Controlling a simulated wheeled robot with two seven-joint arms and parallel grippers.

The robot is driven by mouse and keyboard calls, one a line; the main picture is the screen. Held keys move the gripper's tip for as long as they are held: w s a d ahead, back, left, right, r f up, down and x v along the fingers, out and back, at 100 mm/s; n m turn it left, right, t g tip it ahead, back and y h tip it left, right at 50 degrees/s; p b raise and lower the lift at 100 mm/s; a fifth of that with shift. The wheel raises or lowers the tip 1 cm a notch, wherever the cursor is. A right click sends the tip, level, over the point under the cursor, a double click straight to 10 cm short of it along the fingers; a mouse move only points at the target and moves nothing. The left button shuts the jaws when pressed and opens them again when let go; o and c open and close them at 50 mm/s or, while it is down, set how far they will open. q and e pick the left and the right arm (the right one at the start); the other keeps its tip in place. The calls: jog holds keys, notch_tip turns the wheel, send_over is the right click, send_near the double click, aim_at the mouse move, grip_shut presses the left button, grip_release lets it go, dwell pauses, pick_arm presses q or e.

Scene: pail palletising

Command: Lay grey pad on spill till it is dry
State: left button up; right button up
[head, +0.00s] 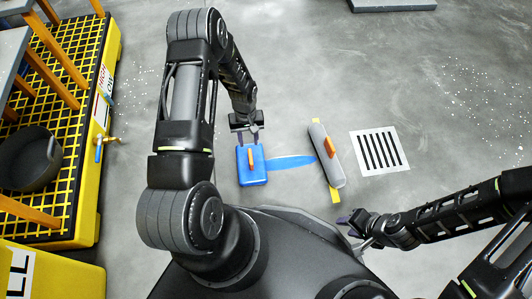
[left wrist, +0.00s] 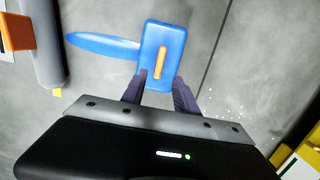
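A blue pad (head: 243,176) with an orange handle (head: 250,160) lies flat on the floor; no plain grey pad shows. The left wrist view shows the same pad (left wrist: 151,32) and handle (left wrist: 160,62). A blue spill streak (head: 292,161) runs from the pad's right side to a long grey boom (head: 322,148) with its own orange handle. The spill also shows in the left wrist view (left wrist: 100,45). My left gripper (head: 247,138) is at the pad's far edge, fingers apart and empty, short of the handle. My right gripper (head: 347,226) is empty near my base, its fingers apart.
A striped floor drain (head: 379,152) lies right of the boom. Yellow marks (head: 335,196) show at the boom's ends. A yellow spill pallet (head: 88,190) with a tap (head: 107,140) and a black tub (head: 28,160) stands left.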

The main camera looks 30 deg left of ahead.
pick_arm(q)
jog(key=s+d+r+m+h, duration=0.1)
jog(key=s+d, duration=0.3)
jog(key=d, duration=0.4)
jog(key=s+d+r+m+t+h, duration=0.1)
jog(key=s+d+r+m, duration=0.1)
jog(key=s+d, duration=0.3)
jog(key=s+d+r+m+t+h, duration=0.1)
jog(key=s+d+r+m, duration=0.1)
jog(key=d, duration=0.9)
jog(key=s+r, duration=0.1)
jog(key=s, duration=0.1)
jog(key=shift+s+r, duration=0.3)
jog(key=shift+s, duration=0.1)
